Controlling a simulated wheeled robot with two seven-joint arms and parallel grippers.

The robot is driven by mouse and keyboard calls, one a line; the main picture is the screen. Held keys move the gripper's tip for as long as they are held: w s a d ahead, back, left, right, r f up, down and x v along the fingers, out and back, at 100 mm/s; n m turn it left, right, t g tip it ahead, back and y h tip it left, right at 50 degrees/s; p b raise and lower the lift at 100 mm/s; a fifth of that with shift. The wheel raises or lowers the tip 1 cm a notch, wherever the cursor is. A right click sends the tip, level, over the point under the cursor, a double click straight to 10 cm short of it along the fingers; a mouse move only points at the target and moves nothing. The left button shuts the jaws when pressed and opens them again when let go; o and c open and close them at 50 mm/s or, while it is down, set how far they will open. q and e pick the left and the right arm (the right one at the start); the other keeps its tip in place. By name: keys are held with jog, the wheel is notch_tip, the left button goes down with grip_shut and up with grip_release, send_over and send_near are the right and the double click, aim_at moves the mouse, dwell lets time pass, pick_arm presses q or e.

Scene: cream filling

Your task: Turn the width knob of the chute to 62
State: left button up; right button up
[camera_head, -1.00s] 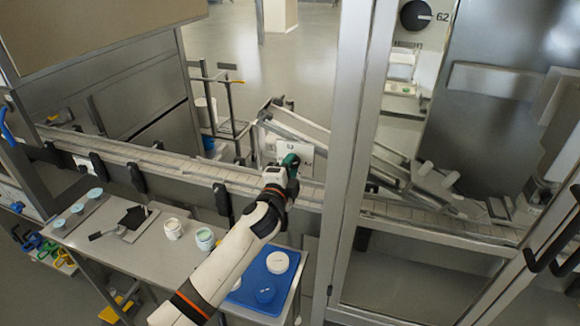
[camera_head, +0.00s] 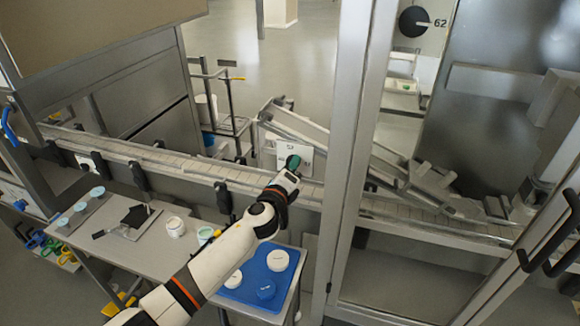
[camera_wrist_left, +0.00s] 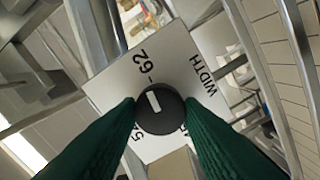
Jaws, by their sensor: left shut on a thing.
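The width knob (camera_wrist_left: 160,110) is a round black knob with a white pointer, on a white plate (camera_wrist_left: 185,65) marked "WIDTH" in the left wrist view. The pointer faces roughly toward the tick by "62"; I cannot tell if it is exactly on it. The green fingers of my left gripper (camera_wrist_left: 163,112) are shut on the knob, one on each side, and partly hide the lower numbers. In the head view my left gripper (camera_head: 291,165) is at the white plate (camera_head: 282,157) by the chute (camera_head: 320,137). The right gripper is out of view.
A wall sign with a black disc (camera_head: 411,21) marked 62 is at the top right. A metal post (camera_head: 350,150) stands right of the arm. A conveyor (camera_head: 180,160) runs past, and a table with a blue tray (camera_head: 285,294) and white tubs lies below.

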pick_arm(q)
jog(key=shift+f, duration=0.1)
dwell(0.5)
jog(key=o, duration=1)
jog(key=shift+s+a, duration=0.1)
jog(key=v, duration=1.2)
